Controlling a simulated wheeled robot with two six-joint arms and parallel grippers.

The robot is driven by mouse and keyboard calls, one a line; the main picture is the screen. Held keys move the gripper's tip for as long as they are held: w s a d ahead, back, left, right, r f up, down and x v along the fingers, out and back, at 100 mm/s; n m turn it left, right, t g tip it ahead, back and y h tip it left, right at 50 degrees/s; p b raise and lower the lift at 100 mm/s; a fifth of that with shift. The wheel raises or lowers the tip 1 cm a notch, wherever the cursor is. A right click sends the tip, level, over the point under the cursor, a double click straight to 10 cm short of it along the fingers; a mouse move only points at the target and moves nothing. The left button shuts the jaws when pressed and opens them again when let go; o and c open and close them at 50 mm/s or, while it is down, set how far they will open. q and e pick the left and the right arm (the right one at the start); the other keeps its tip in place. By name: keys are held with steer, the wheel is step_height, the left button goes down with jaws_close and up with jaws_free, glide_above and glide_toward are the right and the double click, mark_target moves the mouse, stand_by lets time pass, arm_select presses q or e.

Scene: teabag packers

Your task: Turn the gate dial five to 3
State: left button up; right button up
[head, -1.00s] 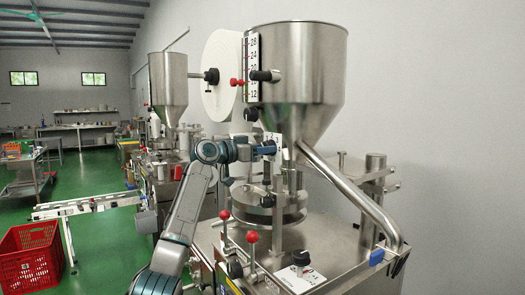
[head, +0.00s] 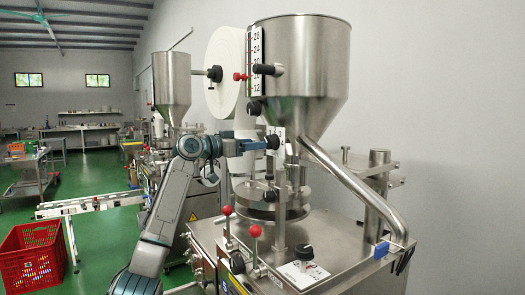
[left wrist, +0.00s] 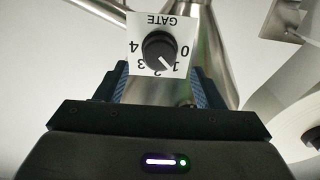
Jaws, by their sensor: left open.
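The gate dial (left wrist: 160,50) is a black round knob on a white plate marked GATE, with numbers 0 to 4 around it. The plate appears upside down in the left wrist view, and the white pointer line is at about 1. The dial also shows in the head view (head: 273,142), below the steel hopper. My left gripper (left wrist: 160,88) is open, with one blue-lined finger on each side and the knob ahead between them. It looks apart from the knob. In the head view the left gripper (head: 255,146) faces the dial from the left.
The hopper (head: 298,75) stands above, with a white scale (head: 257,60) and a paper roll (head: 224,75) beside it. A slanted steel pipe (head: 355,185) runs down to the right. Red-knobbed levers (head: 255,231) and another black knob (head: 305,252) stand on the machine top.

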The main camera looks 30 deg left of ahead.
arm_select(q)
steer(key=b+v, duration=0.1)
steer(key=v, duration=0.4)
steer(key=shift+s+b, duration=0.1)
steer(key=shift+b, duration=0.2)
arm_select(e)
steer(key=shift+w+f, duration=0.65)
steer(key=shift+f, duration=0.35)
steer(key=shift+s, duration=0.25)
